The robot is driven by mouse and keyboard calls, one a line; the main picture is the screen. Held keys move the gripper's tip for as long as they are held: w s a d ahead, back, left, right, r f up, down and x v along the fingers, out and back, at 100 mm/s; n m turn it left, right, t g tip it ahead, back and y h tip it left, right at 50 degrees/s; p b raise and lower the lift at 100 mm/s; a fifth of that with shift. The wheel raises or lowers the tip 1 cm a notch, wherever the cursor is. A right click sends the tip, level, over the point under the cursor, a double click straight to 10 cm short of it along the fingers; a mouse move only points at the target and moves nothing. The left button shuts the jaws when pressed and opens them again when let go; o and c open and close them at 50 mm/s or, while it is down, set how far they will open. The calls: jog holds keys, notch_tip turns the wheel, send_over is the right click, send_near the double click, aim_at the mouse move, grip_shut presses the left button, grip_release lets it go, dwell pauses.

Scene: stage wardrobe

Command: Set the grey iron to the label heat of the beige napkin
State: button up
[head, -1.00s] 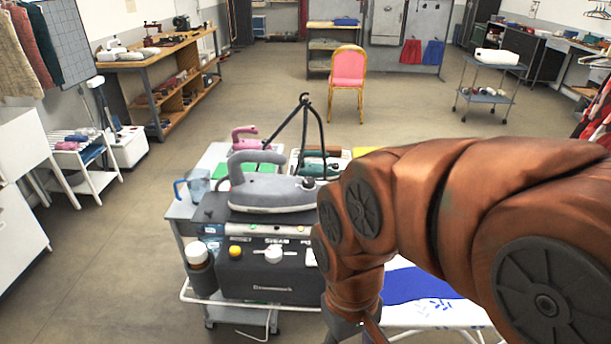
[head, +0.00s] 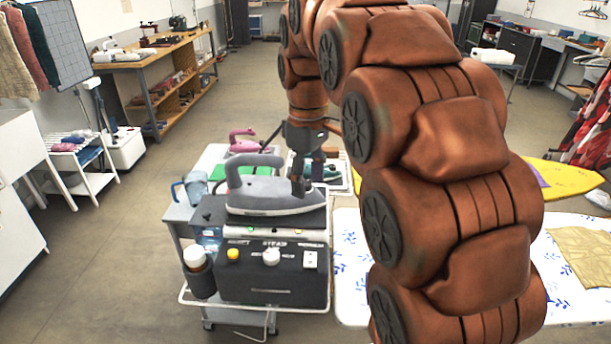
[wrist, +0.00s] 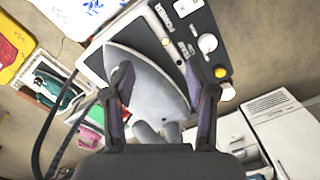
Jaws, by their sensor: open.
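The grey iron (head: 275,195) rests on top of a dark steam station (head: 270,288). The station's front carries a yellow button (head: 233,254), a white round knob (head: 271,257) and a white switch (head: 310,259). My gripper (head: 298,187) is at the right end of the iron in the head view. In the wrist view my gripper (wrist: 167,85) is open, its fingers on either side of the grey iron (wrist: 150,78); contact cannot be told. A beige cloth (head: 588,254), likely the napkin, lies on the white patterned ironing board (head: 565,310). No label on it is readable.
A pink iron (head: 245,142) and a green iron (head: 325,171) stand behind. A blue jug (head: 195,187) and a white-capped bottle (head: 196,258) sit at the cart's left. A yellow board (head: 570,178) is at the right. The floor at left is clear.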

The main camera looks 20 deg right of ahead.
jog(key=w+d, duration=0.1)
jog(key=w, duration=0.1)
jog(key=w+d+r+n, duration=0.1)
jog(key=w, duration=0.2)
jog(key=w+d+r+n, duration=0.1)
jog(key=w, duration=0.1)
jog(key=shift+w+r, duration=0.25)
jog(key=shift+f+p, duration=1.3)
jog(key=shift+f, duration=2.6)
grip_shut()
